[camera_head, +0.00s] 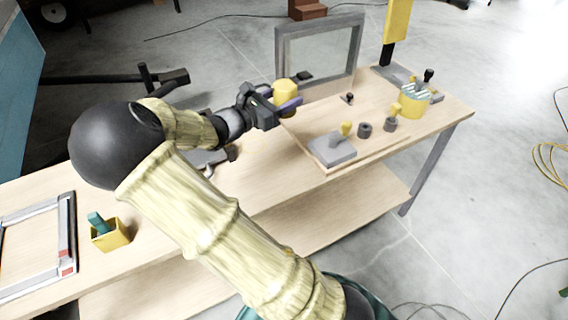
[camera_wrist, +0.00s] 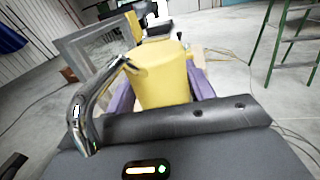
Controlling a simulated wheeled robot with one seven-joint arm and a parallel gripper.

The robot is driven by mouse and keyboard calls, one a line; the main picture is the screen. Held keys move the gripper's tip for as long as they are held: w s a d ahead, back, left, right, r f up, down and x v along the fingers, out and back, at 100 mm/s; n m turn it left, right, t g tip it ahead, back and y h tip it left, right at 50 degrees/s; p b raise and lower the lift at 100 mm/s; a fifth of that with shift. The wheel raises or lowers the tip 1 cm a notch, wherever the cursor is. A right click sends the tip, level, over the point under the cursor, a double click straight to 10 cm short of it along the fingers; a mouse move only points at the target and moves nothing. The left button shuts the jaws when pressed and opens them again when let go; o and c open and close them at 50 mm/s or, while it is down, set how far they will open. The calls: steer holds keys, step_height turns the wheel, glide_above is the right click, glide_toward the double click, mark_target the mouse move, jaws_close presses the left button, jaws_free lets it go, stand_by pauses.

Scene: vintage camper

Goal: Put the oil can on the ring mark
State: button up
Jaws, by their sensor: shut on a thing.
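The oil can has a yellow body (camera_head: 285,90), and in the wrist view the body (camera_wrist: 160,75) fills the space between the purple fingers, with a curved shiny metal spout (camera_wrist: 88,100) at its left. My gripper (camera_head: 282,101) is shut on the can's body and holds it over the workbench, in front of the grey-framed panel. The fingers also show in the wrist view (camera_wrist: 163,92) on both sides of the can. The gap between can and bench top is hard to judge.
On the wooden workbench (camera_head: 255,195), a board (camera_head: 372,150) holds a grey block (camera_head: 331,149) with a yellow knob and small dark cylinders. A grey-framed panel (camera_head: 318,50) stands behind. A yellow pot (camera_head: 415,102) is at right, a yellow box (camera_head: 111,236) and frame (camera_head: 66,232) at left.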

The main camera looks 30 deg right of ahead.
step_height(320, 180, down, 19)
steer(key=shift+f, duration=0.2)
steer(key=shift+f+p, duration=0.4)
steer(key=shift+f, duration=1.45)
steer(key=shift+f, duration=0.3)
steer(key=o, duration=1)
steer(key=shift+b, duration=0.45)
